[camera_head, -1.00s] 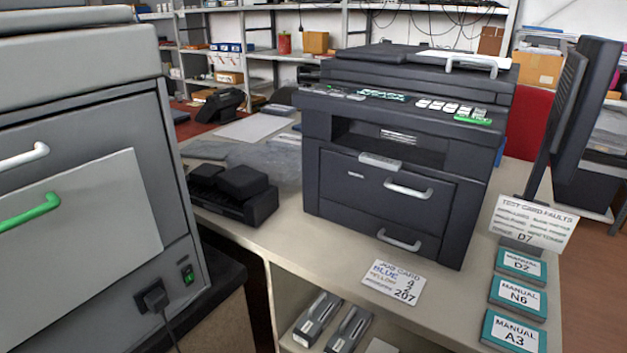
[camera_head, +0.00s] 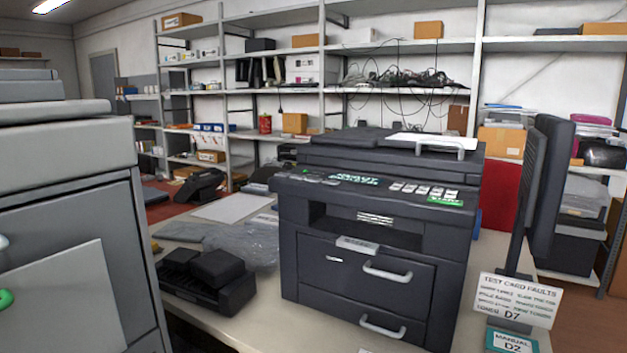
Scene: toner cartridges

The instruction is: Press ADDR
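A dark printer (camera_head: 375,240) stands on the table in the middle of the view. Its control panel (camera_head: 385,186) runs along the top front edge, with a display at the left, a row of several white buttons (camera_head: 423,189) at the right and a green button (camera_head: 446,200) below them. The lettering on the buttons is too small to read, so I cannot tell which one is ADDR. Neither of my grippers is in view.
A large grey machine (camera_head: 70,200) stands at the left. A black device (camera_head: 208,280) sits left of the printer. At the right are a dark monitor (camera_head: 545,190), a fault card (camera_head: 517,300) and a teal manual (camera_head: 511,341). Shelves (camera_head: 400,91) line the back wall.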

